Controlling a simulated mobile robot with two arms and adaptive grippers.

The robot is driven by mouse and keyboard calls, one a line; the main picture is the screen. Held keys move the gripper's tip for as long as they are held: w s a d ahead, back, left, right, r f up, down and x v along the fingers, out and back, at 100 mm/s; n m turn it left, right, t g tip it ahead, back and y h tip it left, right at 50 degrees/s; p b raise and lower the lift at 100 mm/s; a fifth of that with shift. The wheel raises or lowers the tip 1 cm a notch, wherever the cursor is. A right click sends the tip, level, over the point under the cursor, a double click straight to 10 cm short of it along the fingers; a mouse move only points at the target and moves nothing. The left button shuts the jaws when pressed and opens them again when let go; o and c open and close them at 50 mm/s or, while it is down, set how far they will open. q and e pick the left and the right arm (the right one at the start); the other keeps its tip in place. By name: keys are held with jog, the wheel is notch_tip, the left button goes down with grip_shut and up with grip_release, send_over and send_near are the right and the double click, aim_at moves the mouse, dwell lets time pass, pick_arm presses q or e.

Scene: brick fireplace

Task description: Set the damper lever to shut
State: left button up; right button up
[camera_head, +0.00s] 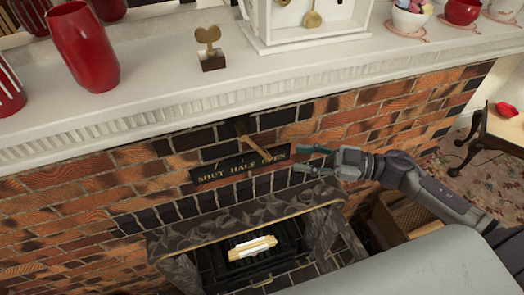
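The damper lever (257,149) is a light wooden bar on a dark mount in the brick wall, below the mantel. It slants down to the right across a black plate (215,176) with gold lettering: SHUT at the left, HALF in the middle, OPEN at the right. The lever's lower end lies between HALF and OPEN, over the first letter of OPEN. My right gripper (302,159) is just right of the plate, its teal fingers apart and pointing left towards the lever. No contact with the lever shows. My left gripper is out of view.
Below is the stone-framed fireplace with pale logs (252,247). A small table (504,128) stands at right.

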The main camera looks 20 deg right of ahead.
aim_at(258, 149)
jog(key=p+x, duration=0.1)
jog(key=x, duration=0.6)
jog(key=r+p+x, duration=0.1)
jog(key=x, duration=0.2)
jog(key=shift+w+a+p, duration=0.1)
jog(key=shift+w+p, duration=0.25)
jog(key=shift+w+a, duration=0.25)
jog(key=shift+a, duration=0.3)
jog(key=shift+f, duration=0.1)
grip_shut()
